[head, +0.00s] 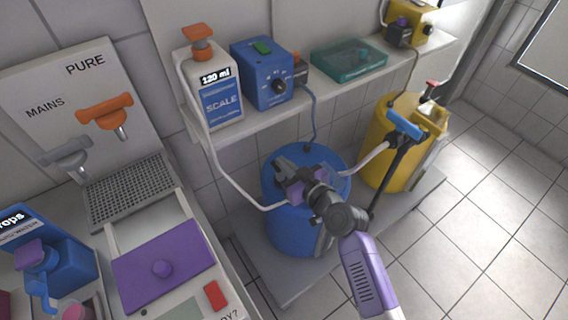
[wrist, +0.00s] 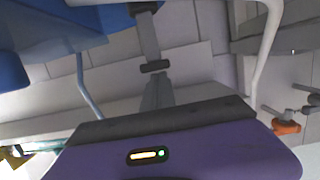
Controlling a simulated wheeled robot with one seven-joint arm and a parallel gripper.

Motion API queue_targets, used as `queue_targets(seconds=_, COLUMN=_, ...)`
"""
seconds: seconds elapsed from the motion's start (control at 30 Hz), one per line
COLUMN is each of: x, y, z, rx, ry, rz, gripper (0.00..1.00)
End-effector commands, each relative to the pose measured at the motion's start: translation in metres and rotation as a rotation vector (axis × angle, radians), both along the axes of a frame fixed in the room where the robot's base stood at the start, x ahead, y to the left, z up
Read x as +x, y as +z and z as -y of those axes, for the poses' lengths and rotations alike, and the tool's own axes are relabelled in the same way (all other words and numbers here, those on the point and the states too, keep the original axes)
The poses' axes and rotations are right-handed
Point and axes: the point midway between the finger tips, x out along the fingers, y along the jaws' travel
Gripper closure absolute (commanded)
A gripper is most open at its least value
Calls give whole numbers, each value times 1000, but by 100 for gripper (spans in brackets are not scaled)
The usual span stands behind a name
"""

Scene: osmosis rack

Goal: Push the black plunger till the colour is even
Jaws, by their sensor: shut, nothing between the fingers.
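The blue drum (head: 290,225) stands on the low grey platform. My gripper (head: 282,166) is over the top of this drum, with its jaws shut and empty. In the wrist view, my purple gripper body (wrist: 170,150) and dark grey fingers (wrist: 156,85) fill the middle, and a large blue surface (wrist: 45,40) is at upper left. A black rod (head: 388,178) with a blue crossbar handle (head: 405,124) leans between the blue drum and the yellow drum (head: 385,160). I cannot tell whether it is the black plunger. My gripper and arm cover part of the blue drum's top.
The shelf above holds a white scale bottle (head: 213,95), a blue box with a dial (head: 263,75) and a teal case (head: 349,61). White hoses (head: 232,182) run near my gripper. A bench with a purple lid (head: 140,265) is at left. The tiled floor (head: 480,230) at right is clear.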

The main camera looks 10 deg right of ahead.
Motion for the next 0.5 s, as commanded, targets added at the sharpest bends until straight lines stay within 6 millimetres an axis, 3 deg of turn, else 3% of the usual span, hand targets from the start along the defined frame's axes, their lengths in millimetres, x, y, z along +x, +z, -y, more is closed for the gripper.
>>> queue_targets(seconds=0.5, x=0, y=-11, z=0, rx=0, ry=0, rz=0, gripper=100)
